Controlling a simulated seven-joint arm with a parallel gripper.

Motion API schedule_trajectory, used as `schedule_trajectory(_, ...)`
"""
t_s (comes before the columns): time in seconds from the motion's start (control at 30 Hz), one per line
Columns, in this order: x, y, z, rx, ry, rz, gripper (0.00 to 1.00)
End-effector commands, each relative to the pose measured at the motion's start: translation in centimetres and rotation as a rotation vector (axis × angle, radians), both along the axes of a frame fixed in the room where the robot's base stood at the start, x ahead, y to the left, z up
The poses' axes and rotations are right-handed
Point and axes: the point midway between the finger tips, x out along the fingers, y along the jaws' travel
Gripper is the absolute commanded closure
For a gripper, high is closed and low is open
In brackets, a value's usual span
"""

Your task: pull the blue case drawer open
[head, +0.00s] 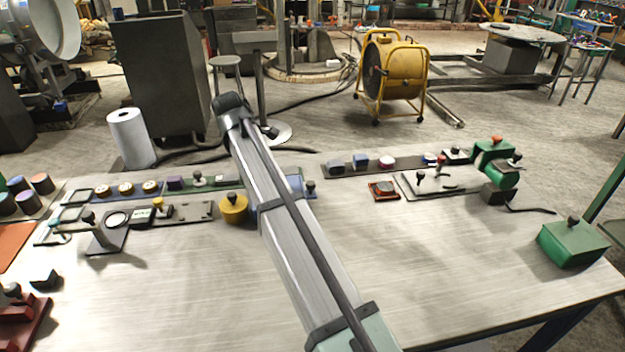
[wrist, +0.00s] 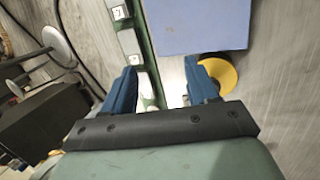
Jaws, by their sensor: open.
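The blue case (head: 293,184) stands on the table near its middle, partly hidden behind my arm in the head view. A small dark knob (head: 310,187) shows at its right side; I cannot tell whether it belongs to the drawer. In the wrist view a flat blue surface of the case (wrist: 195,25) lies beyond the fingertips. No drawer gap is visible. My gripper (wrist: 160,68) is open, with its two blue fingers apart and nothing clearly held between them. In the head view my gripper cannot be made out behind the arm.
A yellow round knobbed object (head: 234,207) sits left of the case and shows beside the right finger in the wrist view (wrist: 222,74). A dark strip with several blocks (head: 385,163) lies to the right.

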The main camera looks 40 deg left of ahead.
Motion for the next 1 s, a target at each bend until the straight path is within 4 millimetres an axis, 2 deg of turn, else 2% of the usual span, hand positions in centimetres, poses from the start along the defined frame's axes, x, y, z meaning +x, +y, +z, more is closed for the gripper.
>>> schedule_trajectory(0.03,1.6,-1.6,0.2,0.010,0.046,-0.023,0.42)
schedule_trajectory(0.1,3.3,-3.5,0.5,0.023,0.112,-0.045,0.42)
schedule_trajectory(0.3,7.6,-9.0,1.8,0.079,0.293,-0.092,0.42)
schedule_trajectory(0.6,11.9,-16.1,4.5,0.179,0.506,-0.117,0.42)
schedule_trajectory(0.8,12.9,-18.2,5.5,0.213,0.564,-0.113,0.42)
schedule_trajectory(1.0,12.8,-18.1,4.6,0.218,0.575,-0.112,0.42)
